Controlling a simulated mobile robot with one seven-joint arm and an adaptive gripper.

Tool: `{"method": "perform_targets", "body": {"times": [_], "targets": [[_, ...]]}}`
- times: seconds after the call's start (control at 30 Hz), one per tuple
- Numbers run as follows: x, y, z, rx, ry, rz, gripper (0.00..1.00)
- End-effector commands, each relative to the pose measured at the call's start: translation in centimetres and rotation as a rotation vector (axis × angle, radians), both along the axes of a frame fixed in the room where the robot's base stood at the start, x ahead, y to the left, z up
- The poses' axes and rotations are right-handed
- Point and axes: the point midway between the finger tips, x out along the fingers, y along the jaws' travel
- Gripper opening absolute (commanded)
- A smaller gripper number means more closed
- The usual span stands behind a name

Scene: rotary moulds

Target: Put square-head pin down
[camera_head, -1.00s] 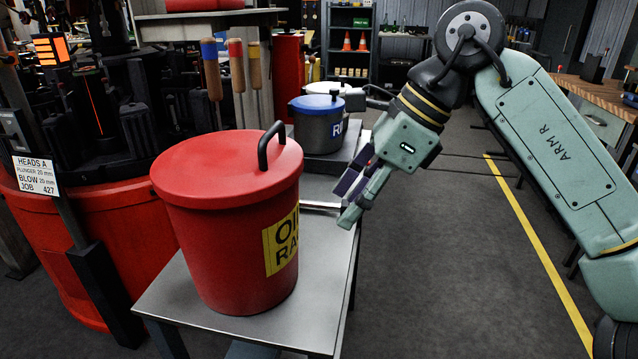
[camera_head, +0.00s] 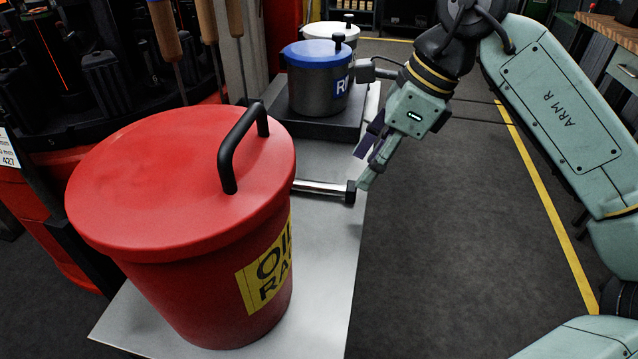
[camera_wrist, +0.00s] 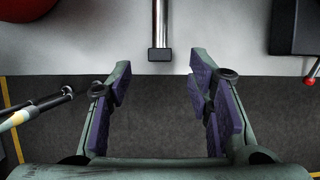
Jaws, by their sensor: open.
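The square-head pin (camera_head: 318,187) is a shiny metal rod with a black square head. It lies flat on the grey metal table (camera_head: 330,238), behind the red bin, with its head at the table's right edge. In the wrist view the pin (camera_wrist: 160,22) points straight away from me, its head nearest and level with the edge. My gripper (camera_head: 366,166) is open and empty, just off that edge beside the head. In the wrist view my gripper (camera_wrist: 160,85) has its purple-padded fingers spread either side of the pin's line, apart from the head. The rod's far end is hidden behind the bin.
The red lidded bin (camera_head: 180,190), labelled for oily rags, fills the table's front. A blue-lidded grey pot (camera_head: 318,80) stands on a dark plate (camera_head: 330,128) behind the pin. The floor (camera_head: 440,230) right of the table is clear.

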Motion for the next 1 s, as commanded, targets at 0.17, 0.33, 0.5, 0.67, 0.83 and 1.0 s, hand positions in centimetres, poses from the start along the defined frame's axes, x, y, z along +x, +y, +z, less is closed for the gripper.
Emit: {"method": "perform_targets", "body": {"times": [0.17, 0.33, 0.5, 0.67, 0.83, 1.0], "targets": [[0.0, 0.9, -2.0, 0.001, 0.004, 0.001, 0.47], [0.2, 1.7, -4.1, 0.001, 0.001, -0.001, 0.47], [0.3, 1.9, -4.7, 0.000, 0.001, -0.002, 0.47], [0.3, 1.9, -4.7, 0.000, 0.000, -0.001, 0.44], [0.3, 1.9, -4.7, 0.000, 0.000, -0.001, 0.33], [0.3, 1.9, -4.6, 0.000, 0.000, -0.001, 0.21]]}}
